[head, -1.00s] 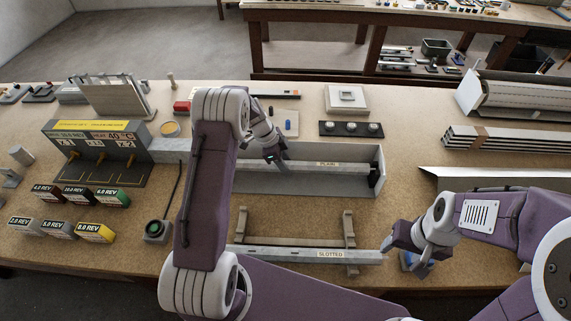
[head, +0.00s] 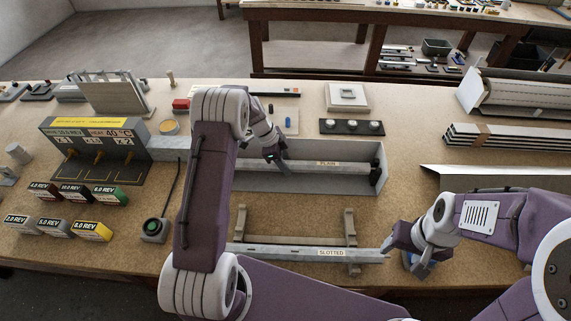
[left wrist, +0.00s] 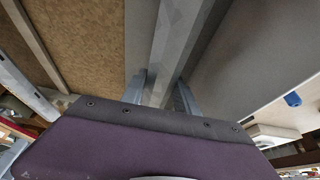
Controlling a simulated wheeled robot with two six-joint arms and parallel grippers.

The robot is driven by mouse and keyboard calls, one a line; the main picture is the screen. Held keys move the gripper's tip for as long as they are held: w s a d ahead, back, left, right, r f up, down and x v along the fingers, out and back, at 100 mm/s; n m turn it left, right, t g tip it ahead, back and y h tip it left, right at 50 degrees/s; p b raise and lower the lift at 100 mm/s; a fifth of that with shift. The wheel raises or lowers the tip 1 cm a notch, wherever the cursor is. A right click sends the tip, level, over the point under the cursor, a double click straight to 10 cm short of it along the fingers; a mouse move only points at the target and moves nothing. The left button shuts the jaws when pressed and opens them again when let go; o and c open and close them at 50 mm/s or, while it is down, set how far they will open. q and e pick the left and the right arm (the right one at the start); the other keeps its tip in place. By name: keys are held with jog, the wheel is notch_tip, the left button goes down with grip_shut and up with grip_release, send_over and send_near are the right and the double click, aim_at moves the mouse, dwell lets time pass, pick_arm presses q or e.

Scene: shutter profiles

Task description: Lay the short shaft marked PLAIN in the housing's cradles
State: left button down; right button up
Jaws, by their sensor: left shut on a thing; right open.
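The short grey shaft marked PLAIN (head: 328,164) lies lengthwise within the open grey housing (head: 240,183), its right end near the dark fitting (head: 377,174) at the housing's right wall. My left gripper (head: 279,163) is shut on the shaft left of its label; in the left wrist view the shaft (left wrist: 178,45) runs between the two fingers (left wrist: 160,93). My arm hides the shaft's left end, and I cannot tell whether it rests in the cradles.
A longer shaft marked SLOTTED (head: 305,252) lies across two grey stands (head: 350,228) in front of the housing. Labelled REV blocks (head: 93,231) and a green button box (head: 154,229) are at left. A long metal profile (head: 480,177) lies at right.

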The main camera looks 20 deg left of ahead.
pick_arm(q)
jog(key=shift+s+f, duration=0.1)
jog(key=c, duration=0.9)
grip_release()
jog(key=shift+o, duration=0.2)
jog(key=b+v, duration=0.1)
jog(key=v, duration=0.8)
